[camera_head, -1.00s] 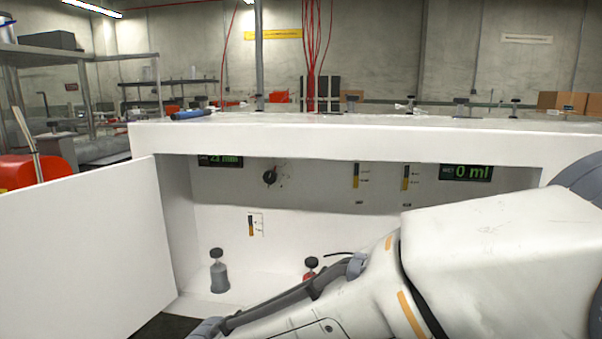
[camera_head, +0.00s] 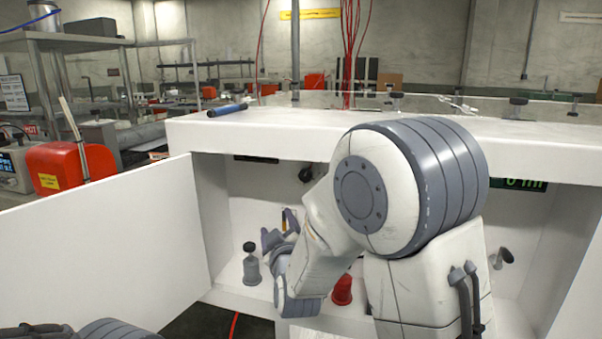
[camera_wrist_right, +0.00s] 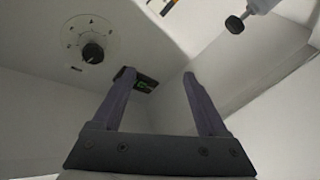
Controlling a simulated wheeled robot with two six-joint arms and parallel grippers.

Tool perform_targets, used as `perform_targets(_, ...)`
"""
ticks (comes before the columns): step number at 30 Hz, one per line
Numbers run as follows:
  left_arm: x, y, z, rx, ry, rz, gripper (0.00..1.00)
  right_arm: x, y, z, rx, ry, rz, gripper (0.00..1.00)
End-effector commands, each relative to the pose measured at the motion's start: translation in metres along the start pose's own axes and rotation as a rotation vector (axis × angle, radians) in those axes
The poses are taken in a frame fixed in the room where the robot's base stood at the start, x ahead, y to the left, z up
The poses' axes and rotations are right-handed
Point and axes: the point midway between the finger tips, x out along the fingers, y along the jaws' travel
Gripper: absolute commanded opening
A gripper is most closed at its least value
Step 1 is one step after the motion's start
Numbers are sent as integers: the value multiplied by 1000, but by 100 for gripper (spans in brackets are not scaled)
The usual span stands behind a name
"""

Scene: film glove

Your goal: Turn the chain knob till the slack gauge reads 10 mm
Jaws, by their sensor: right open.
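A black knob (camera_head: 306,173) is on the back wall of the white cabinet, just under its top edge. In the right wrist view the knob (camera_wrist_right: 92,52) sits on a round marked dial, left of my open fingers and apart from them. A dark display (camera_head: 256,159) is left of the knob in the head view, mostly hidden by the cabinet's edge. In the wrist view a small green-lit display (camera_wrist_right: 146,84) shows by the left fingertip; its reading is too small to tell. My right gripper (camera_head: 279,234) is open and empty inside the cabinet. My left gripper is out of view.
A grey bottle with a black top (camera_head: 251,268) and a red one (camera_head: 343,290) stand on the cabinet floor. The open white door (camera_head: 100,245) bounds the left. A blue tool (camera_head: 227,110) lies on top. A second green display (camera_head: 525,184) is partly hidden by my arm.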

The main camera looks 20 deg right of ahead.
Motion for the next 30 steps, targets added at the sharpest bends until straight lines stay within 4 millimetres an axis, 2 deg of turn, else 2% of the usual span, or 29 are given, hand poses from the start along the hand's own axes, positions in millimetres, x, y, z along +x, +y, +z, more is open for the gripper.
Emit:
perform_targets(1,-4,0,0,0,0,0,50,6,23,3,-42,18,87,76)
perform_targets(3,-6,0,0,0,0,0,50,8,48,5,-97,46,191,76)
perform_targets(7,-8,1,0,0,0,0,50,8,76,6,-168,75,315,76)
perform_targets(13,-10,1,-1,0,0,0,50,16,91,4,-197,87,368,76)
perform_targets(24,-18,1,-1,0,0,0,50,78,114,-5,-194,89,367,76)
perform_targets(30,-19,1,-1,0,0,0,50,99,121,-7,-194,88,365,76)
